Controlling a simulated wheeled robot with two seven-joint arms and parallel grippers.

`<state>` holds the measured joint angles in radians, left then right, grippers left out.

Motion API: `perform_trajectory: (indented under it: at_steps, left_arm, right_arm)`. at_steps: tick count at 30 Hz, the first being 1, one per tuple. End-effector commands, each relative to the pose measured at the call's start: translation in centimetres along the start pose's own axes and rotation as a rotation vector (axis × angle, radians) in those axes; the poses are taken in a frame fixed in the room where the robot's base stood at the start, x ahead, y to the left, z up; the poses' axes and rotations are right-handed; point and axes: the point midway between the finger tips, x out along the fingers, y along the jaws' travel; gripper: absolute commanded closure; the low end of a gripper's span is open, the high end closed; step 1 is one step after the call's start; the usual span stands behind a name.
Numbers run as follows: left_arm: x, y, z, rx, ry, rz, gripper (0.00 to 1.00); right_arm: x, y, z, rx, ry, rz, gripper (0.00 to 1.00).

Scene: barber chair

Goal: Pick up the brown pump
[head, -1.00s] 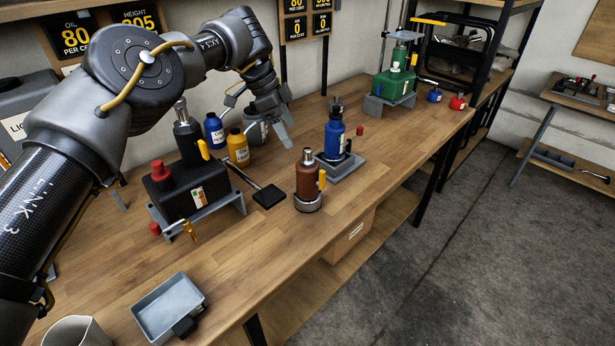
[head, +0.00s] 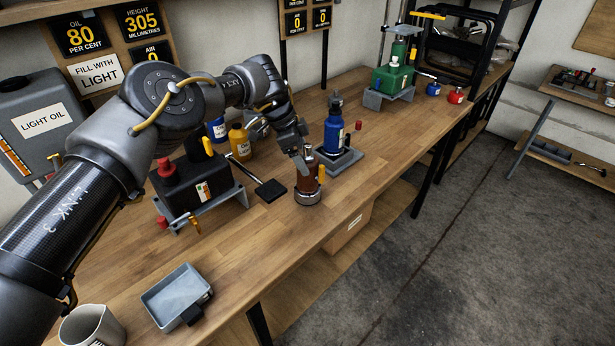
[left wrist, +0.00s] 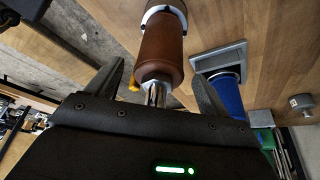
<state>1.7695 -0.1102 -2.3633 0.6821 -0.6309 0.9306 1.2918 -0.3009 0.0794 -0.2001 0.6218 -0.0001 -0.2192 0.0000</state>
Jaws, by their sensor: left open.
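The brown pump (head: 308,182) stands upright on the wooden bench near its front edge, with a silver base ring and a yellow lever on its right side. My left gripper (head: 304,160) is open at the pump's upper part, and one finger overlaps it in the head view. In the left wrist view the brown pump (left wrist: 162,48) lies between the two spread fingers (left wrist: 158,88), its silver top pointing toward the palm. I cannot tell whether a finger touches it. My right gripper is not in view.
A blue pump (head: 334,130) on a grey plate stands close behind to the right. A black pump unit (head: 195,187) with a black pedal (head: 270,190) is to the left. A grey tray (head: 177,296) and a cup (head: 90,328) are at the front left.

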Motion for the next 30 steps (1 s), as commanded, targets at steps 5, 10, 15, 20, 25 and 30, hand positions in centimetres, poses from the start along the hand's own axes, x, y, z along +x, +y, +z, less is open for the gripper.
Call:
perform_trajectory:
  at_steps: [5,10,15,20,25,30]
  left_arm:
    - [0.94,-0.01,0.03,0.0,0.0,-0.001,0.2]
    - [0.97,-0.01,0.04,0.0,0.0,-0.001,0.2]
    - [0.96,-0.01,0.04,0.0,-0.001,-0.001,0.42]
    - [0.95,-0.01,0.03,0.0,-0.001,-0.001,0.63]
    - [0.93,-0.01,0.02,0.0,-0.001,-0.001,0.85]
    - [0.92,-0.01,0.02,0.0,-0.001,-0.001,1.0]
  right_arm:
    - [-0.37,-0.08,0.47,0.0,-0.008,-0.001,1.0]
    - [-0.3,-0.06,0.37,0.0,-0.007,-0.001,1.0]
    - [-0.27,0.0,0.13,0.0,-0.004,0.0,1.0]
    - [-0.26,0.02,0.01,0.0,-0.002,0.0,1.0]
    - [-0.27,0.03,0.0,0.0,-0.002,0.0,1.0]
    - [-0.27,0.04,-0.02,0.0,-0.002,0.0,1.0]
